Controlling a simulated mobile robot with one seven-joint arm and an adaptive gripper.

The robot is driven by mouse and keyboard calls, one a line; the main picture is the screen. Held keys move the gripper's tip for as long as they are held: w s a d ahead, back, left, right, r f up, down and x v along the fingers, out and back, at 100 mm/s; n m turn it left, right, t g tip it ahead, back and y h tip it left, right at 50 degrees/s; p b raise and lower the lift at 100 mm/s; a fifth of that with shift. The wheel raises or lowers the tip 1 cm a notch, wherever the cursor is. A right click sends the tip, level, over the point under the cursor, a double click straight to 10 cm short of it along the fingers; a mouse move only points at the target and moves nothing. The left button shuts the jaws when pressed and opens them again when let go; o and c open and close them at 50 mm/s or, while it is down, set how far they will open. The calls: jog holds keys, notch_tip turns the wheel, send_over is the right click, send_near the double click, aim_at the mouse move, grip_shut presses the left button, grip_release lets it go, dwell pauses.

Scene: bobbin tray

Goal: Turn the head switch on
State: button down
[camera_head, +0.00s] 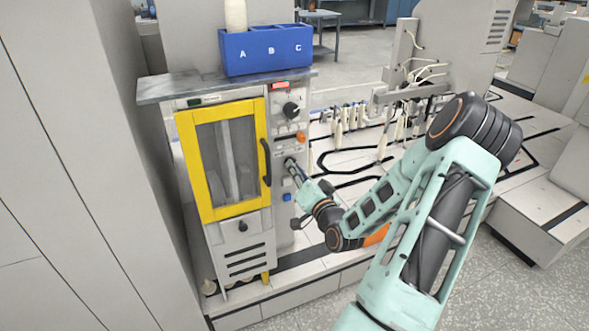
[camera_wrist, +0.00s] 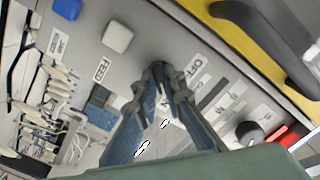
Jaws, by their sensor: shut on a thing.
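My gripper (camera_head: 291,166) reaches the control panel at the right of the yellow-framed door. In the wrist view its fingers (camera_wrist: 160,76) converge at the panel, shut on the head switch. The switch is almost wholly hidden by the fingertips, so its turned position cannot be read. A label reading OFF (camera_wrist: 198,66) sits on the panel just right of the fingertips in the wrist view.
A black knob (camera_head: 291,109), an orange button (camera_head: 301,137) and a blue button (camera_head: 287,197) share the panel. The yellow door (camera_head: 190,165) has a dark handle (camera_head: 266,163) close to the gripper. A blue bin (camera_head: 240,62) stands on top.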

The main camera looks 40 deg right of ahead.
jog(key=c, duration=2)
grip_release()
jog(key=v, duration=1.2)
jog(key=shift+r, duration=0.1)
